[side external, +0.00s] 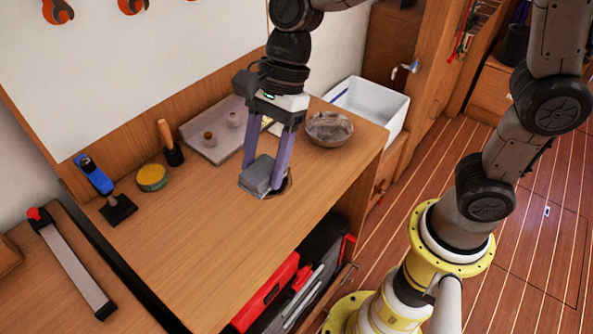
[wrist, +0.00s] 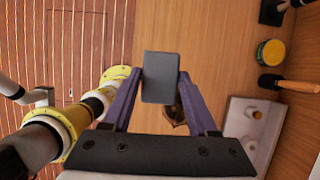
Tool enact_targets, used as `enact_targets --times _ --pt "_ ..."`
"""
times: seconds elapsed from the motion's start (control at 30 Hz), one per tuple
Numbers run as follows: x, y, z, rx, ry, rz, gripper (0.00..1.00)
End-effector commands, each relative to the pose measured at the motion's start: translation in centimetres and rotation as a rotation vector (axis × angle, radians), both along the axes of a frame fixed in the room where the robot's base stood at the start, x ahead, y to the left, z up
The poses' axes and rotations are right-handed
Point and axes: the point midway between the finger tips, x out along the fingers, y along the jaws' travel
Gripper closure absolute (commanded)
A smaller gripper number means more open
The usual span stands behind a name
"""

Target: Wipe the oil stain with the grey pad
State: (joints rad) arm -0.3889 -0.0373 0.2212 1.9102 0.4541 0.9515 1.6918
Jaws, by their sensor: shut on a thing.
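The grey pad (side external: 257,177) is a block held between the two purple fingers of my gripper (side external: 262,179), which is shut on it. In the wrist view the pad (wrist: 160,90) sits between the fingertips. The dark oil stain (side external: 284,186) lies on the wooden bench top, and the pad covers part of it in the side view. In the wrist view some of the stain (wrist: 174,116) shows just below the pad. The pad is at or very close to the bench surface; I cannot tell whether it touches.
A wooden-handled tool (side external: 170,144), a round tin (side external: 152,178) and a blue-handled tool (side external: 97,178) stand at left. The front bench top is clear.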

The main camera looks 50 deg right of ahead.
Motion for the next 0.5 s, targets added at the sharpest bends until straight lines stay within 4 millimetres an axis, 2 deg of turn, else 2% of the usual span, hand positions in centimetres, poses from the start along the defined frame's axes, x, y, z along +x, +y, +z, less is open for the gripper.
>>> enact_targets --times 0.03,0.1,0.2,0.5 --pt "1.6 -0.5 -0.9 -0.001 0.005 -0.016 0.86" --pt "3.3 -1.1 -1.9 -0.002 0.004 -0.037 0.86" --pt "4.7 -2.0 -3.1 -0.001 0.002 -0.072 0.86" --pt "5.4 -2.9 -4.9 0.000 -0.001 -0.103 0.86"
